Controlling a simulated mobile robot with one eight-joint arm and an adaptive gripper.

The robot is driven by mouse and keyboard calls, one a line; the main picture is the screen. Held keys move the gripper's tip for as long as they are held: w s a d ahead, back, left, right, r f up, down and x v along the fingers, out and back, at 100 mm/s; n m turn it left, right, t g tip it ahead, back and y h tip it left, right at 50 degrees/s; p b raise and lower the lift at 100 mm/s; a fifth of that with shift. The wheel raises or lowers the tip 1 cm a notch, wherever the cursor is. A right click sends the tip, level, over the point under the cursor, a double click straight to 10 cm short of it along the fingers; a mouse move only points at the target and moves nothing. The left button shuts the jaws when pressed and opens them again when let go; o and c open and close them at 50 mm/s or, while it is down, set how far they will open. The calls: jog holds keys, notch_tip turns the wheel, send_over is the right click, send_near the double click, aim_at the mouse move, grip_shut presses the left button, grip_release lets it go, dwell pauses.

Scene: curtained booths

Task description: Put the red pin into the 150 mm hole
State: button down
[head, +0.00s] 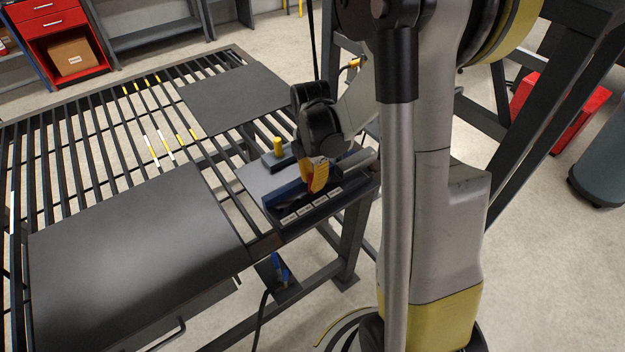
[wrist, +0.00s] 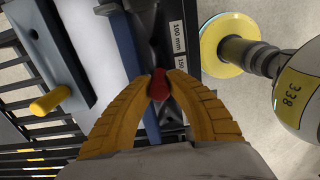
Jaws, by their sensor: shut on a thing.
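My gripper (head: 316,182) is over the dark block at the table's near right corner. In the wrist view its yellow fingers (wrist: 159,85) are shut on the red pin (wrist: 158,88), of which only the rounded red end shows. The dark block (head: 312,207) carries a row of white labels along its front. In the wrist view the labels 100 mm (wrist: 178,37) and 150 (wrist: 181,63) can be read, and the pin is close beside the 150 label. The fingers hide the holes near the pin, so I cannot tell whether its lower end is in one.
A yellow pin (head: 278,147) stands in a separate grey block (wrist: 62,62) behind. A blue bar (wrist: 124,42) runs alongside the dark block. Dark plates (head: 135,250) and open slats cover the rest of the table. A blue-handled object (head: 281,268) is below the table edge.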

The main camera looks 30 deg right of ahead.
jog(key=shift+f, duration=0.25)
jog(key=c, duration=1.3)
grip_release()
notch_tip(320, 180, up, 12)
jog(key=shift+a+r, duration=0.1)
jog(key=shift+s, duration=0.1)
